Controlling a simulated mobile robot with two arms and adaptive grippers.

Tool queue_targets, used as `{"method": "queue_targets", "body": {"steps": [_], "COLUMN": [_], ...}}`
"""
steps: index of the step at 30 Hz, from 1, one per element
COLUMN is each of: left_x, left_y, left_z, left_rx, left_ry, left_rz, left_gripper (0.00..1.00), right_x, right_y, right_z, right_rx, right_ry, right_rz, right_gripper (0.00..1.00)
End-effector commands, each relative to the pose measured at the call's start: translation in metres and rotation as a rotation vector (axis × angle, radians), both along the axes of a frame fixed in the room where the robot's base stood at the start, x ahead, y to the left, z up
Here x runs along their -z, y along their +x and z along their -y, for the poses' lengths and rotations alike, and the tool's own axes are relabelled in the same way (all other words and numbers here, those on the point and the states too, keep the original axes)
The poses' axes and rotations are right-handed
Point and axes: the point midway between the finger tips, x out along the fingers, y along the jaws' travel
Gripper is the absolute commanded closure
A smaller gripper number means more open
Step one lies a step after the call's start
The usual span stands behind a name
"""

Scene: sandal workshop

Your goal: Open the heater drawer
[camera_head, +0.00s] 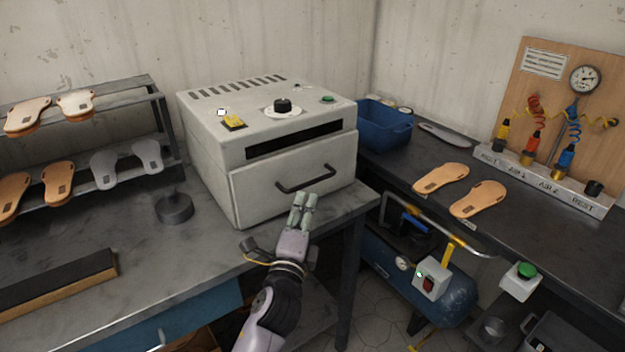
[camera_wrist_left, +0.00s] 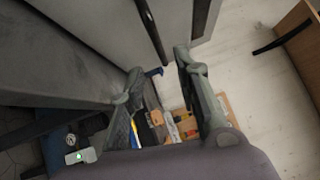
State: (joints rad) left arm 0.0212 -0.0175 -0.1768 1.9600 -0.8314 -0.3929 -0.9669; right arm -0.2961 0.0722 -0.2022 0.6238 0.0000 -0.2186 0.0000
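The heater is a white metal box (camera_head: 222,150) on the left bench in the head view. Its drawer front (camera_head: 258,192) sits flush, so the drawer is shut. A dark bar handle (camera_head: 306,182) crosses the front. My left gripper (camera_head: 304,197) is just below and in front of the handle, pointing up at it. In the left wrist view my left gripper (camera_wrist_left: 159,62) has its fingers apart with nothing between them. The dark handle (camera_wrist_left: 152,30) lies just beyond the fingertips, and contact is not visible. My right gripper is not in view.
A sandal rack (camera_head: 158,110) and a dark round weight (camera_head: 174,208) stand left of the heater. A blue bin (camera_head: 385,128) and tan sandals (camera_head: 441,178) lie on the right bench. A blue compressor (camera_head: 455,300) sits below. The space before the drawer is otherwise clear.

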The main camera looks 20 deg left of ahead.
Motion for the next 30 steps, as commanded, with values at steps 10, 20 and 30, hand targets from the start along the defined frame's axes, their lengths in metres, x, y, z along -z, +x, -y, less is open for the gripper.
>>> {"method": "queue_targets", "body": {"steps": [10, 20, 30], "left_x": [-0.01, -0.011, -0.011], "left_y": [0.069, 0.089, 0.089], "left_z": [-0.008, -0.01, -0.01], "left_rx": [-0.001, 0.0, 0.0], "left_ry": [0.0, 0.0, -0.001], "left_rz": [0.0, 0.0, -0.001], "left_gripper": [0.7, 0.7, 0.8], "right_x": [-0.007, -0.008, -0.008], "right_y": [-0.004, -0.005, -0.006], "right_z": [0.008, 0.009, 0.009], "right_rx": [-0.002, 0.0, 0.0], "right_ry": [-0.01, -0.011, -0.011], "right_rz": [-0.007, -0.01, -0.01], "right_gripper": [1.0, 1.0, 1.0]}}
